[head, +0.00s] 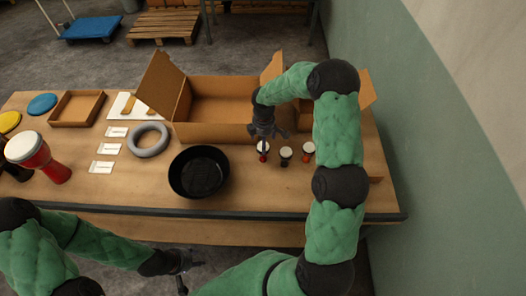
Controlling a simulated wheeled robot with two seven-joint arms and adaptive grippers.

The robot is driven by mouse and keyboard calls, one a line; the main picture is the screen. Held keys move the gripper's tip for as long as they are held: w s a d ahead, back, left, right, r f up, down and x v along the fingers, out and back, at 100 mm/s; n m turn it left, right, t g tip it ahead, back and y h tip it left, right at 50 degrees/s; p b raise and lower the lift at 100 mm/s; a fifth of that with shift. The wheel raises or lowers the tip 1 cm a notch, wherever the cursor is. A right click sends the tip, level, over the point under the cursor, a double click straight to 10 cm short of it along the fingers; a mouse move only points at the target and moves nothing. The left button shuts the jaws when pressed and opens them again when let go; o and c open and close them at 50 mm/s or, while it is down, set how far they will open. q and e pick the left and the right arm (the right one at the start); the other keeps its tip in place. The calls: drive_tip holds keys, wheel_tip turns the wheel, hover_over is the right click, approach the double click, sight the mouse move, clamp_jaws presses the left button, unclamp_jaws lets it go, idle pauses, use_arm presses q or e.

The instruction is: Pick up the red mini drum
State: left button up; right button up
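Three mini drums with pale heads stand in a short row on the wooden table, in front of the cardboard boxes. The left one is a red mini drum (263,156), the middle one is a dark mini drum (285,158), and the right one is an orange-red mini drum (307,158). My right gripper (264,138) points down right over the left, red drum and partly covers it. I cannot tell whether its fingers touch or hold that drum. My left gripper (192,276) is low in front of the table, open and empty, far from the drums.
A black bowl (199,172) and a grey ring (148,139) lie left of the mini drums. An open cardboard box (212,132) stands close behind them. The table front by the drums is clear.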

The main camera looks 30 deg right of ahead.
wheel_tip(320, 180, down, 5)
drive_tip(key=shift+a+b, duration=0.1)
drive_tip(key=shift+b, duration=0.3)
drive_tip(key=c, duration=1.3)
